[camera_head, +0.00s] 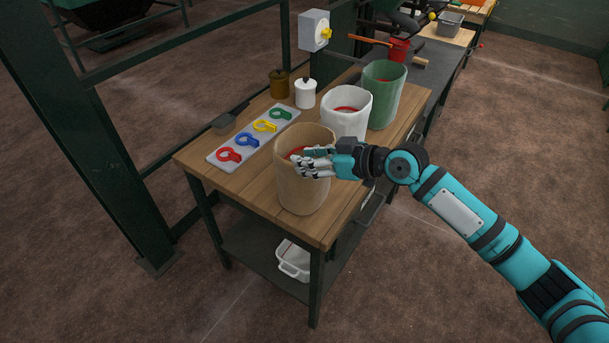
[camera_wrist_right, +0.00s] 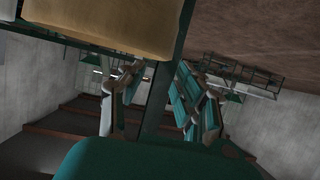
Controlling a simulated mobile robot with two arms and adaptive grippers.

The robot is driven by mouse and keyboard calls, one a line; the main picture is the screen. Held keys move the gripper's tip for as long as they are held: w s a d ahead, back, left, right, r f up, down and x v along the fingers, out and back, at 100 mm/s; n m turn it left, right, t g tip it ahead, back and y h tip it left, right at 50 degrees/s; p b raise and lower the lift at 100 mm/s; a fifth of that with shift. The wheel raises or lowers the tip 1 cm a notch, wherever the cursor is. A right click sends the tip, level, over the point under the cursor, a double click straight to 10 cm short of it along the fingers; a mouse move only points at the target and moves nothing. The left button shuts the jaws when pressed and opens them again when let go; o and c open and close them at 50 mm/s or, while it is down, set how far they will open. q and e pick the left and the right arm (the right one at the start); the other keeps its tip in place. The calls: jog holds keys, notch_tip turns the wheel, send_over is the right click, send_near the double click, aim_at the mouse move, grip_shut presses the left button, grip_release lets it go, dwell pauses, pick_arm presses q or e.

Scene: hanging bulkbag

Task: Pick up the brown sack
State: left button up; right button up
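The brown sack (camera_head: 303,190) is a tan, open-topped, upright sack at the near end of the wooden table, with something red inside. My right gripper (camera_head: 314,162) is in front of its upper right side in the head view, near the rim. In the right wrist view, the gripper's two fingers (camera_wrist_right: 158,100) are spread apart with nothing seen held between them. A tan surface, likely the sack (camera_wrist_right: 100,22), fills the upper left there. I cannot tell whether a finger touches the sack. My left gripper is not in view.
A white sack (camera_head: 345,122) and a green sack (camera_head: 382,100) stand behind the brown one. A tray with coloured rings (camera_head: 253,138) lies left on the table (camera_head: 240,183). A brown jar (camera_head: 279,84) and a white jar (camera_head: 305,93) stand farther back.

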aim_at(288, 160)
jog(key=p+x, duration=0.2)
jog(key=x, duration=0.3)
jog(key=shift+a+f, duration=0.2)
jog(key=shift+f, duration=0.05)
jog(key=shift+w+a+f, duration=0.2)
jog(key=shift+a, duration=0.05)
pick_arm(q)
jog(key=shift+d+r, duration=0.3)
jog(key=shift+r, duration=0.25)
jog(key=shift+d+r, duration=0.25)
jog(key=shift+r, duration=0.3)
pick_arm(e)
jog(key=shift+d, duration=0.1)
jog(key=shift+c, duration=0.3)
jog(key=shift+s, duration=0.1)
jog(key=c, duration=0.5)
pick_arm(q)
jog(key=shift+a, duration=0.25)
pick_arm(e)
grip_shut()
